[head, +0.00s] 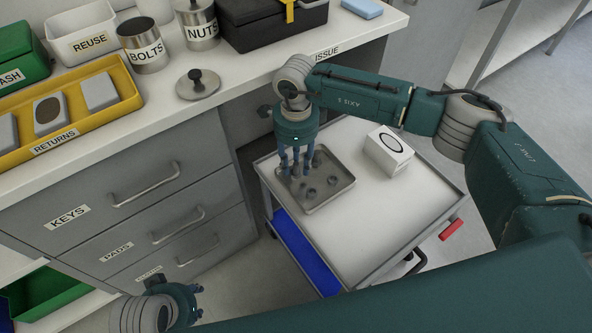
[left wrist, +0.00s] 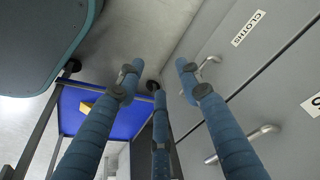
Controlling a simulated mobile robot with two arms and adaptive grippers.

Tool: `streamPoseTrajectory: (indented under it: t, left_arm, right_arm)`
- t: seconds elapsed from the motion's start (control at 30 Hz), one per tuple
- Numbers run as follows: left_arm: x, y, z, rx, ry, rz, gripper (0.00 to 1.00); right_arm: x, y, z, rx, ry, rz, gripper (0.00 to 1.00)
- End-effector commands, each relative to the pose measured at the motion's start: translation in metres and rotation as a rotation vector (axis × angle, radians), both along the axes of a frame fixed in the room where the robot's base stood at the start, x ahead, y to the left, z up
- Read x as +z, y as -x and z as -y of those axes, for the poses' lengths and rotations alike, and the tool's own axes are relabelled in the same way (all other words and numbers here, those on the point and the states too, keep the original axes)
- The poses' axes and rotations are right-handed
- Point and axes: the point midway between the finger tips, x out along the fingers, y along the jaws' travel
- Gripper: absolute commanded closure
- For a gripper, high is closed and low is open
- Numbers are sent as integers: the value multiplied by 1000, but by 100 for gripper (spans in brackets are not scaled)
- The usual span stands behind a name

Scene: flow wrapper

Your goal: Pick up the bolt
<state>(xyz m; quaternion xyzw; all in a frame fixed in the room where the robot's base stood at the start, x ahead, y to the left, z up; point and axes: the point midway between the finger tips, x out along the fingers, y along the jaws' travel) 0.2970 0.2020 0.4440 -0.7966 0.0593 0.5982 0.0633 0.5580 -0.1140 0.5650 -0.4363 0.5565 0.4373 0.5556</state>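A shallow grey tray (head: 335,199) on the cart top holds several small dark metal pieces (head: 310,193). They are too small for me to tell which is a bolt. My right gripper (head: 296,172) points down over the left part of this tray, with its blue fingertips close to the tray floor. The fingers partly hide what lies there, and I cannot see whether anything is between them. My left gripper (head: 192,294) is low in front of the drawers. The left wrist view shows its three blue fingers (left wrist: 158,76) spread apart, with nothing between them.
The cart (head: 395,215) also carries a white box (head: 388,152) at the back right. A counter holds a BOLTS can (head: 146,50), a NUTS can (head: 200,30), a loose knobbed lid (head: 198,87) and a yellow RETURNS tray (head: 55,142). The cart's front right is free.

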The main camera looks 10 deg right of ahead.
Motion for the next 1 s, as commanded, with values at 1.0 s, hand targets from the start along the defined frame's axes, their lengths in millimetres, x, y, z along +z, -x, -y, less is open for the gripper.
streamPoseTrajectory:
  t: [1.0]
  left_arm:
    - [9, 1, -1, 1, 0, 5, 64]
  right_arm:
    - [-10, -1, 0, -1, 0, 3, 100]
